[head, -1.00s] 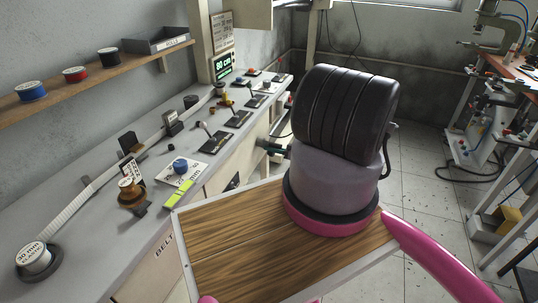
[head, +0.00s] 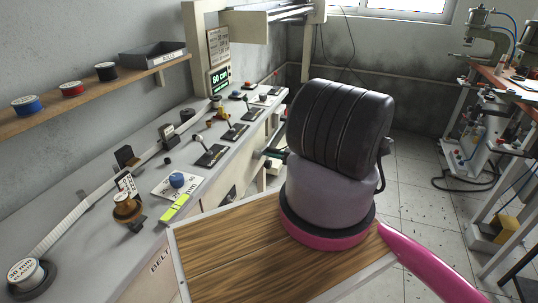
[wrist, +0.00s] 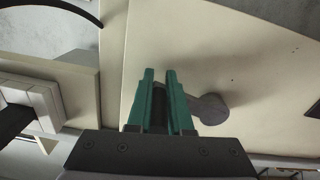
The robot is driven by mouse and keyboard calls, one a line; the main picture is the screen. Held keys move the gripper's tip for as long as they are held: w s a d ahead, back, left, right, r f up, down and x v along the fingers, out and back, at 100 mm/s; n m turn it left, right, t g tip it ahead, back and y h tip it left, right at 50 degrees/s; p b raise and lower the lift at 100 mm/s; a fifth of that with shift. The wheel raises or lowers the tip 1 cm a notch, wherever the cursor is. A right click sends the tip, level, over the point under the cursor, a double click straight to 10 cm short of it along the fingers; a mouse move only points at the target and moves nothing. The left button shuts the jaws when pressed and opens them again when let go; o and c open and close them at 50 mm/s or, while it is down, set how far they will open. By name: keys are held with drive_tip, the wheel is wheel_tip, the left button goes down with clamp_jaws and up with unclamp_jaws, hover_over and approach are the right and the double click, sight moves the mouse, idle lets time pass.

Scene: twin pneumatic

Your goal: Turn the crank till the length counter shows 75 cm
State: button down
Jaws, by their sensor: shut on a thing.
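The length counter (head: 220,80) is a small dark display with bright green figures at the far end of the bench, and it appears to read 80 cm. My gripper (wrist: 160,85) has teal fingers, shut on the dark handle of the crank in the wrist view. The crank's grey arm (wrist: 208,108) shows to the right of the fingers, against a cream panel. In the head view my gripper (head: 268,154) pokes out left of my bulky arm, beside the bench front. My arm hides most of the crank there.
The bench (head: 88,250) carries a white elastic band (head: 75,215), a spool (head: 27,272), a blue knob (head: 177,180) and several levers. A wall shelf (head: 75,105) holds reels and a grey tray. A machine table (head: 507,85) stands at the right. The tiled floor between is open.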

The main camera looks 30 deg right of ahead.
drive_tip(key=shift+s+a+f, duration=0.15)
drive_tip(key=shift+s+a, duration=0.05)
drive_tip(key=shift+a, duration=0.55)
drive_tip(key=c, duration=0.7)
unclamp_jaws()
drive_tip(key=shift+o, duration=0.2)
drive_tip(key=shift+d, duration=0.15)
drive_tip(key=shift+d, duration=0.1)
drive_tip(key=shift+s+d, duration=0.15)
drive_tip(key=shift+d, duration=0.1)
drive_tip(key=v, duration=1)
drive_tip(key=shift+s, duration=0.15)
